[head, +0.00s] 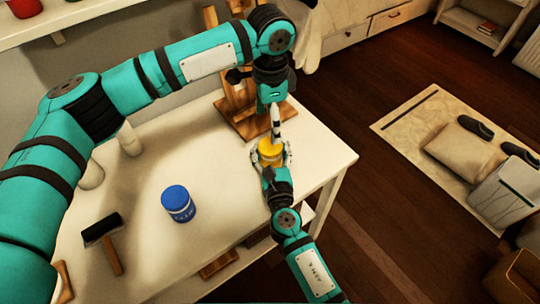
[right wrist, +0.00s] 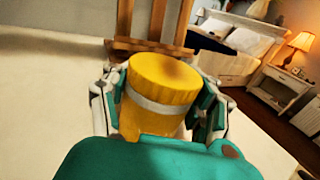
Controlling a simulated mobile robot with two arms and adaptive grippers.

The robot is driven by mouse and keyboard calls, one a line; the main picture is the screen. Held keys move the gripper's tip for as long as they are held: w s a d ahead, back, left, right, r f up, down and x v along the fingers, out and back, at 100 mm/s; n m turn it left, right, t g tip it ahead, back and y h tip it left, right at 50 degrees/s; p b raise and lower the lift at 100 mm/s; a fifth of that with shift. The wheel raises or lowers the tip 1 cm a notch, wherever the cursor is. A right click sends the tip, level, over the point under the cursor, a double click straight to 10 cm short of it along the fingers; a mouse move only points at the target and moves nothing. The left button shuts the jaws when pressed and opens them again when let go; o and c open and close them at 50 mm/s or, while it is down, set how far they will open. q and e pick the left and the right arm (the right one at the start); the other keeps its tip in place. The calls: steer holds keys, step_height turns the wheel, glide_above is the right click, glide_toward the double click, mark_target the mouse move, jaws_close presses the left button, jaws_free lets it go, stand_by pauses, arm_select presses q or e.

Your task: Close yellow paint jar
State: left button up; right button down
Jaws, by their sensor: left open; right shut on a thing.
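The yellow paint jar (head: 270,152) is near the right edge of the white table. In the right wrist view, the yellow jar (right wrist: 160,92) is upright, with a ridged yellow top and a pale band beneath it. I cannot tell whether the lid is fully tight. My right gripper (head: 271,158) is shut around the jar's sides; its fingers (right wrist: 160,105) flank it in the wrist view. My left gripper (head: 276,133) points down just above the jar's top. It is open, seen edge-on; whether it touches the jar is unclear.
A blue paint jar (head: 178,204) stands left on the table (head: 140,255). A black roller with a wooden handle (head: 112,256) lies at front left. Pale bottles (head: 130,140) stand at the back left. A wooden easel (head: 228,122) stands just behind the yellow jar.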

mark_target(270, 145)
arm_select(q)
steer(key=shift+f, duration=0.1)
steer(key=shift+f, duration=4)
steer(key=c, duration=1.2)
steer(key=shift+m, duration=0.8)
steer(key=shift+c, duration=0.2)
steer(key=o, duration=1.4)
steer(key=shift+c, duration=0.2)
step_height(270, 145, up, 12)
